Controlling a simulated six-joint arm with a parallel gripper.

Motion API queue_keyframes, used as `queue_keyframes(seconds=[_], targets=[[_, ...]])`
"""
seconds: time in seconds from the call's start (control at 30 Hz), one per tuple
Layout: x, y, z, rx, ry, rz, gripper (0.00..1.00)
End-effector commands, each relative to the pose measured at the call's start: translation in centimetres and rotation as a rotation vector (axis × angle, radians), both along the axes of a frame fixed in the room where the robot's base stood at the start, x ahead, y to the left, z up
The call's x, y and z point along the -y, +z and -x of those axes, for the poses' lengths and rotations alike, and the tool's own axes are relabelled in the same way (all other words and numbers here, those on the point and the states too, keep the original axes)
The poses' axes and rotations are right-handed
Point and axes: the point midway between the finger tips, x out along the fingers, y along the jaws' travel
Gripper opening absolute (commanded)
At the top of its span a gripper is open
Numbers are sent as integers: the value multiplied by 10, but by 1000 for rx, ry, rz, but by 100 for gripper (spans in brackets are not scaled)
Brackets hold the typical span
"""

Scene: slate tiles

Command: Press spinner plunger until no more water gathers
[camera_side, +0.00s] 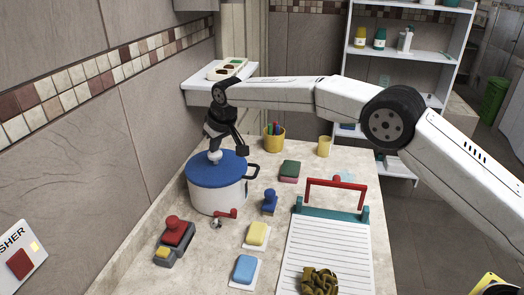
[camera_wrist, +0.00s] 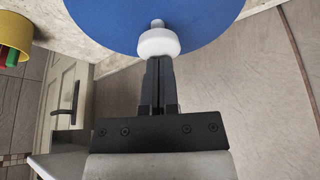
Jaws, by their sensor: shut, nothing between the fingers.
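The salad spinner (camera_side: 217,195) is a white pot with a blue lid (camera_side: 203,171) and a dark side handle, standing on the counter near the wall. Its plunger (camera_side: 215,156) is a white knob at the middle of the lid. In the wrist view, the white plunger (camera_wrist: 158,43) stands on a short stem over the blue lid (camera_wrist: 110,18). My gripper (camera_wrist: 158,62) is shut and empty, with its fingertips at the plunger's top. In the side view, my gripper (camera_side: 213,148) points down over the plunger. Water inside the spinner is hidden.
A red crank (camera_side: 226,215) sits at the spinner's front. Nearby are a blue stamp-like object (camera_side: 270,202), a red-knobbed device (camera_side: 174,240), sponges (camera_side: 257,234) and a ridged white board (camera_side: 325,255) with a red handle. A yellow cup of pens (camera_side: 274,139) stands behind.

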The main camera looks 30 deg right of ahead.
Motion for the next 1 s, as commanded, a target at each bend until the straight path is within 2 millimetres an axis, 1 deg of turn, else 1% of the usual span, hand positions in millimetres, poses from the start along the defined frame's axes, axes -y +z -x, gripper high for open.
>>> queue_keyframes(seconds=[0.6, 0.87, 1.0], targets=[[0, -19, 1, -4, 0, 1, 0], [0, -19, 1, -6, 0, 2, 0], [0, -16, 1, -6, 0, 2, 0]])
